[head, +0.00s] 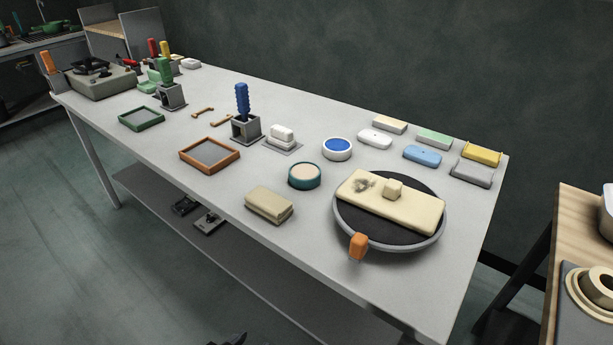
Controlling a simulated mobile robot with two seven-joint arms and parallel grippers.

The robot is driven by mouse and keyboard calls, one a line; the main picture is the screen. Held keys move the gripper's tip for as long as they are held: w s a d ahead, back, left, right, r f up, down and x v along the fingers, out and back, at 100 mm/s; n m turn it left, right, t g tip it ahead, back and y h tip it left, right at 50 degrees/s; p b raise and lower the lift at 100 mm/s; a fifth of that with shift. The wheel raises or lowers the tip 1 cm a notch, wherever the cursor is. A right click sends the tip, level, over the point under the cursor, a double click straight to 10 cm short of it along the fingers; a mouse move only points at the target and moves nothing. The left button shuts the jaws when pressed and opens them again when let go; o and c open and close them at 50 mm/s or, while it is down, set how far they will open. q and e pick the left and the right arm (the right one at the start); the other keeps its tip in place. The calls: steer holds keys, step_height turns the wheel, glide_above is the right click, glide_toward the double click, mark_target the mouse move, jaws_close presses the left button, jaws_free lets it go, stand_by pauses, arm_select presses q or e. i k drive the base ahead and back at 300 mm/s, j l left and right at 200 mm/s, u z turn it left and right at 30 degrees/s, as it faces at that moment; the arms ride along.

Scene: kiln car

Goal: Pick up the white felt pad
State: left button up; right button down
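A white rounded pad (375,139) lies flat on the grey table towards the back right; I take it for the white felt pad, though its material is too small to tell. It has a small dark mark on top. A blue pad of similar shape (422,156) lies to its right. Another white block (282,132) sits on a small grey plate further left. Nothing touches the white rounded pad. Neither of my grippers can be made out; a dark shape at the bottom edge is too cut off to identify.
A cream block (390,125), a green-topped block (434,139) and a yellow piece (482,153) lie behind. A blue-topped round dish (337,148) stands left of the pad. A round turntable (432,242) bearing a cream slab (415,208) is in front. The table's front-left strip is clear.

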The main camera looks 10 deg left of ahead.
mark_target(281, 137)
steer(key=j+z, duration=0.15)
steer(key=z, duration=0.5)
steer(key=j+z, duration=0.3)
steer(key=j, duration=0.15)
steer(key=k+j+z, duration=0.15)
steer(key=j+z, duration=0.2)
steer(key=k+j+z, duration=0.1)
steer(key=j, duration=0.2)
steer(key=k+j+z, duration=0.1)
steer(key=j, duration=0.25)
steer(key=k+j+z, duration=0.1)
steer(key=j, duration=0.2)
steer(key=k+j, duration=0.15)
steer(key=j, duration=0.15)
steer(key=k+j, duration=0.1)
steer(key=j, duration=0.2)
steer(key=k+j, duration=0.15)
steer(key=j+z, duration=0.05)
steer(key=j, duration=0.05)
